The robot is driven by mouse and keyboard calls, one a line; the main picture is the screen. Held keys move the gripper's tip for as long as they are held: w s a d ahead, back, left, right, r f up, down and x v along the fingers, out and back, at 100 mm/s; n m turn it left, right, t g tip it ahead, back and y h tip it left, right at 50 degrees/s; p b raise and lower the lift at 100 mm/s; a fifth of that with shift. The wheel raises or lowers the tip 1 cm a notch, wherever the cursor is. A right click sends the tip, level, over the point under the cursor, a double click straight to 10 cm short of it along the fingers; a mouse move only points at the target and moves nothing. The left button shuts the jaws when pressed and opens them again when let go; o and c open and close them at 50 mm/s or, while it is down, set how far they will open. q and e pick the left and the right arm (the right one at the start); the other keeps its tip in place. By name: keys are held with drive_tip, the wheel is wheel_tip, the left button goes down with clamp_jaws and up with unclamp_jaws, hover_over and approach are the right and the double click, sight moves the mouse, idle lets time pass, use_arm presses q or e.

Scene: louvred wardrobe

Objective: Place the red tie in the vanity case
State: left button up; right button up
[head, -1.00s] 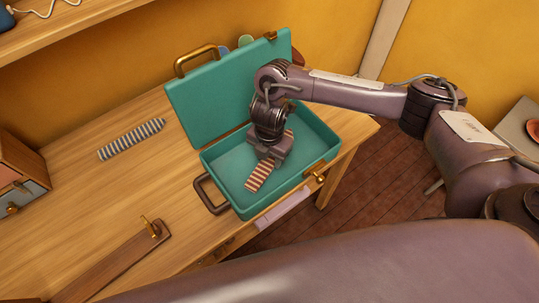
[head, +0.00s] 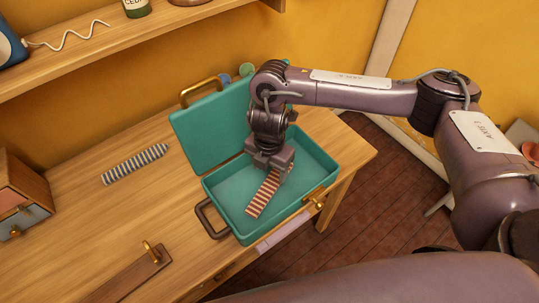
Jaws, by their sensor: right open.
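The red tie (head: 263,196), striped red and pale, lies in the teal vanity case (head: 323,172), on the floor of its open lower half. Its near end shows clear; its far end is partly hidden by my right gripper. My right gripper (head: 271,165) is open above the tie inside the case, its fingers pointing down. The case stands open on the wooden table with its lid tipped back. My left gripper is not in view.
A blue and white striped tie (head: 135,164) lies on the table left of the case. A wooden piece with a brass hook (head: 152,251) lies at the front. A small drawer box (head: 18,195) stands at the left. A shelf (head: 120,45) runs above.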

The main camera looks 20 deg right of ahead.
drive_tip(key=shift+r+p, duration=0.3)
drive_tip(key=shift+r, duration=1.95)
